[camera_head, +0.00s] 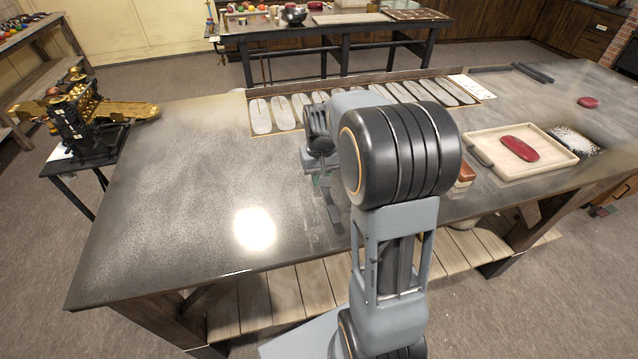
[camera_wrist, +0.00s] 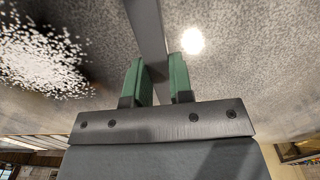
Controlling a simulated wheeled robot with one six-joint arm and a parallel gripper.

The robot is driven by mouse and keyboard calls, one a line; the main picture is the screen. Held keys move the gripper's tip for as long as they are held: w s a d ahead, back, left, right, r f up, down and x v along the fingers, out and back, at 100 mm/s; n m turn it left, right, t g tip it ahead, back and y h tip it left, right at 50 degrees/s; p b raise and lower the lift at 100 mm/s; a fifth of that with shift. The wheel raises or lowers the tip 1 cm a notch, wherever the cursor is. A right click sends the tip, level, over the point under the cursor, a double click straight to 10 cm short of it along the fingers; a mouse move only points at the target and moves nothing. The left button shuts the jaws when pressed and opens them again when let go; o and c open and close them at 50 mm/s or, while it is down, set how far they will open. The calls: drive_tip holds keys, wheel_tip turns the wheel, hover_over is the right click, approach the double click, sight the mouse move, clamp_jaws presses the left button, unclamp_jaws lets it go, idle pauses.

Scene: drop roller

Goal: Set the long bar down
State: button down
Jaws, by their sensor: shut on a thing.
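The long bar (camera_wrist: 147,28) is a plain grey metal strip. In the wrist view it runs from between my green fingertips to the top edge of the picture. My gripper (camera_wrist: 157,80) is shut on it, one green finger on each side. In the head view my gripper (camera_head: 321,182) is over the middle of the dark, shiny tabletop (camera_head: 200,170), partly hidden by my arm. A dark strip below the fingers looks like the bar (camera_head: 334,214). I cannot tell whether it touches the tabletop.
A row of pale oval pieces in a frame (camera_head: 262,116) lies along the back edge. At the right are a wooden tray (camera_head: 483,152) with a red piece (camera_head: 519,148), white granules (camera_head: 573,140) and dark bars (camera_head: 533,73). A brass machine (camera_head: 90,115) stands left. The table's left half is clear.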

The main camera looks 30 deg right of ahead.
drive_tip(key=shift+w+f, duration=0.55)
drive_tip(key=shift+f, duration=1.55)
drive_tip(key=shift+f, duration=0.2)
drive_tip(key=c, duration=1)
unclamp_jaws()
wheel_tip(320, 180, up, 12)
drive_tip(key=shift+f, duration=0.15)
drive_tip(key=s+a+t, duration=0.1)
drive_tip(key=s+a, duration=0.2)
drive_tip(key=s, duration=0.2)
drive_tip(key=s+a+n+t, duration=0.1)
drive_tip(key=s+a, duration=0.2)
drive_tip(key=s, duration=0.2)
drive_tip(key=s+a+n+t, duration=0.1)
drive_tip(key=s+a+t, duration=0.1)
drive_tip(key=s, duration=0.4)
drive_tip(key=shift+s+a+f, duration=0.1)
drive_tip(key=shift+a, duration=0.6)
